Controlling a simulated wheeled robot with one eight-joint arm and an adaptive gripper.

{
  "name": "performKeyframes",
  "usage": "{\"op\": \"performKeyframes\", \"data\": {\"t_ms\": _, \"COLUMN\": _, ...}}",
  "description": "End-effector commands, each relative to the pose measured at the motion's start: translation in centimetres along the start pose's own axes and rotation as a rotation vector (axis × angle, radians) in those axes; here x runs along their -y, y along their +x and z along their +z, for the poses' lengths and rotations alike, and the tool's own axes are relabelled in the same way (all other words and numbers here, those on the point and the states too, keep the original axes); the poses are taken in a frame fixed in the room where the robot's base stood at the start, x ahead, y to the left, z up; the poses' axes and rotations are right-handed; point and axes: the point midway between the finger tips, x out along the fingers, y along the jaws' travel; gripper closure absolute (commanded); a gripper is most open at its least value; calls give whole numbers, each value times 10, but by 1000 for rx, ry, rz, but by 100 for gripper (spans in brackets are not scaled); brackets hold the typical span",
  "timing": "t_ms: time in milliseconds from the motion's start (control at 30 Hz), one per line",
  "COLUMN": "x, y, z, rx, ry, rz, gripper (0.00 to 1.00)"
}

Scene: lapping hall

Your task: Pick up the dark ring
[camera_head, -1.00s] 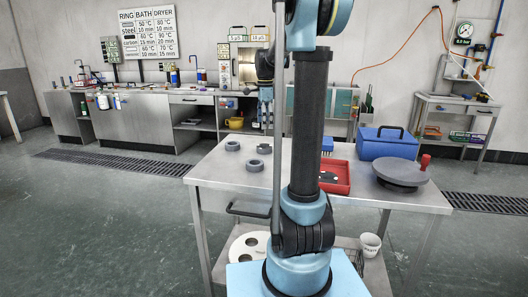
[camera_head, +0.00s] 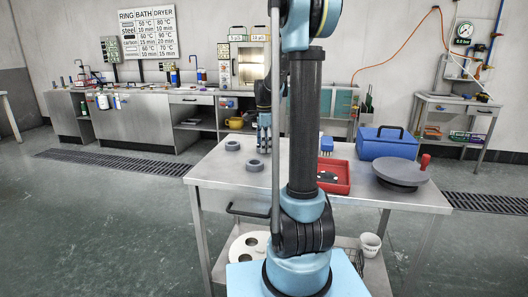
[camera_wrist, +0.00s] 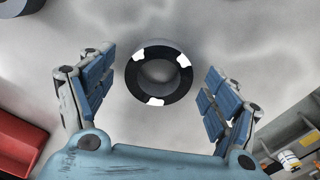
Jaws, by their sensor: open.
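A dark ring (camera_wrist: 133,76) with several white patches on its face lies flat on the grey bench top in the wrist view. My gripper (camera_wrist: 160,88) is open, one blue-padded finger on each side of this ring, with clear space between. I cannot tell how high above the bench the fingertips are. In the head view my gripper (camera_head: 264,146) points down over the bench and hides this ring. Two other grey rings, one farther left (camera_head: 233,145) and one nearer (camera_head: 255,165), lie beside it. Part of another ring (camera_wrist: 18,6) shows at the wrist view's top left corner.
The bench (camera_head: 222,174) also carries a red tray (camera_head: 345,188), a blue box (camera_head: 388,146) and a round grey plate (camera_head: 401,171) with a red knob. The tray (camera_wrist: 18,142) shows at the wrist view's left edge. The bench's left front is bare.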

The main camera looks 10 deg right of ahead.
Motion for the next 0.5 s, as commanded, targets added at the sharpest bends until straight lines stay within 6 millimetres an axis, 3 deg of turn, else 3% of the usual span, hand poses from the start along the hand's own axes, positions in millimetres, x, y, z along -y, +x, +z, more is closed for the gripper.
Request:
{"op": "performKeyframes", "data": {"t_ms": 233, "x": 0, "y": 2, "z": 0, "rx": 0, "ry": 0, "rz": 0, "gripper": 19}}
{"op": "performKeyframes", "data": {"t_ms": 467, "x": 0, "y": 2, "z": -1, "rx": 0, "ry": 1, "rz": 0, "gripper": 69}}
{"op": "performKeyframes", "data": {"t_ms": 500, "x": 0, "y": 2, "z": -1, "rx": 0, "ry": 1, "rz": 0, "gripper": 71}}
